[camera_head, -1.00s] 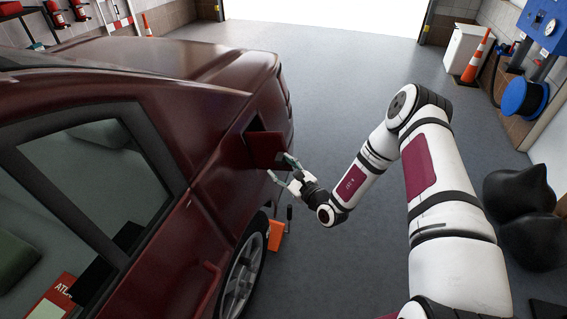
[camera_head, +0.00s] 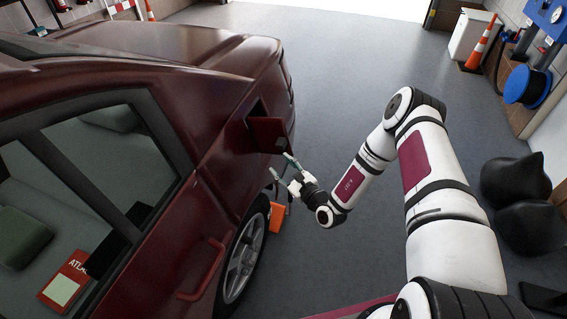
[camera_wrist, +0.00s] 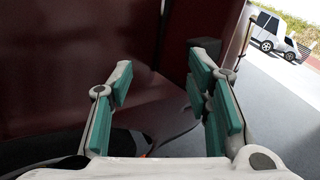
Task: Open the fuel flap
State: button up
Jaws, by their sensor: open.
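The fuel flap (camera_head: 268,135) is a dark red panel on the side of the dark red car (camera_head: 190,60). It stands swung out from the body, and a dark opening (camera_head: 256,108) shows behind it. My gripper (camera_head: 281,166) is open and empty just below and to the right of the flap. Its upper fingertip is close to the flap's lower corner; I cannot tell whether they touch. In the wrist view, my two green-padded fingers (camera_wrist: 162,72) are spread apart with dark red panels beyond them.
The car's rear wheel (camera_head: 243,255) and an orange block (camera_head: 277,217) are below my gripper. Black rounded shapes (camera_head: 525,205) stand at the right. A blue reel (camera_head: 528,86) and an orange cone (camera_head: 481,45) are along the right wall. The grey floor (camera_head: 345,75) beyond my arm is clear.

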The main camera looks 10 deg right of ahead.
jog(key=shift+s+a+f+p, duration=0.2)
jog(key=shift+s+p, duration=0.2)
jog(key=shift+s, duration=0.45)
jog(key=shift+s+a+f+p, duration=0.1)
jog(key=shift+s+a+p, duration=0.2)
jog(key=shift+s, duration=0.6)
jog(key=shift+s+a+f+p, duration=0.15)
jog(key=shift+s+p, duration=0.3)
jog(key=shift+s, duration=0.4)
jog(key=v, duration=1.2)
